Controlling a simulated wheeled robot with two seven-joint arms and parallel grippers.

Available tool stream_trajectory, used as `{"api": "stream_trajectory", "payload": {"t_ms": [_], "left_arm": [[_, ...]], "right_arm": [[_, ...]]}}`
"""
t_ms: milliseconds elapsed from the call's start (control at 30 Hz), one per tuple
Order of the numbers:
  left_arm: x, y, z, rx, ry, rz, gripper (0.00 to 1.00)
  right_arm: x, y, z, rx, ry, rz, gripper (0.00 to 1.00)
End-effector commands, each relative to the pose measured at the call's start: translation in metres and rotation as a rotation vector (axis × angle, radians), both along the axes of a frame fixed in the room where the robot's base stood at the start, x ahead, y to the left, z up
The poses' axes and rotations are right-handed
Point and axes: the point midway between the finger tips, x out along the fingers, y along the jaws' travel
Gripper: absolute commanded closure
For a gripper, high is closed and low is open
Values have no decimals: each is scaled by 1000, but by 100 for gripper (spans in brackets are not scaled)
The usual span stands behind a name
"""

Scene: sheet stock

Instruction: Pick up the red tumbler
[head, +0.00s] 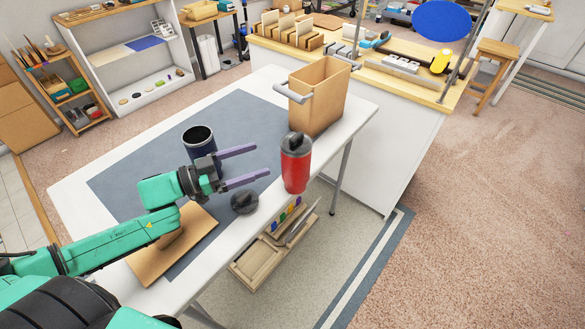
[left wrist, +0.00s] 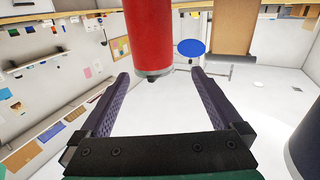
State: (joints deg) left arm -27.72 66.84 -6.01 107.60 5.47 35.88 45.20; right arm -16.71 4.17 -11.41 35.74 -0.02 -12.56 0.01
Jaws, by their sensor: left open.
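The red tumbler (head: 296,168) with a black lid stands upright at the table's right edge in the head view. In the left wrist view the red tumbler (left wrist: 150,35) shows ahead, at the top of the picture, above the gap between the fingers. My left gripper (head: 262,159) is open and empty, its two purple fingers pointing at the tumbler from the left, with a gap before it. The fingers also show apart in the left wrist view (left wrist: 159,78). My right gripper is not in view.
A dark blue tumbler (head: 199,142) without a lid stands close behind the left gripper. A black lid (head: 244,201) lies in front of it. A tan bin (head: 319,98) with a grey handle stands behind the red tumbler. A brown board (head: 160,258) lies at the near end.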

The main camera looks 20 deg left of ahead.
Motion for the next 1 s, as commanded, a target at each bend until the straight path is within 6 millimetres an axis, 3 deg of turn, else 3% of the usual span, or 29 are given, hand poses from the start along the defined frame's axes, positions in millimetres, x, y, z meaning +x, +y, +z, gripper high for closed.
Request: {"api": "stream_trajectory", "payload": {"t_ms": [133, 367, 900, 1000], "left_arm": [[12, -14, 2, -6, -8, -9, 0], [38, -43, 4, -8, -8, -6, 0], [94, -105, 2, -5, -5, -6, 0], [96, -108, 0, -4, -3, -6, 0]], "right_arm": [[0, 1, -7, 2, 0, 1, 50], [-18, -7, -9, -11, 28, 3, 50], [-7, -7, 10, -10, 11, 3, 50], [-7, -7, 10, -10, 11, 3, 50]]}}
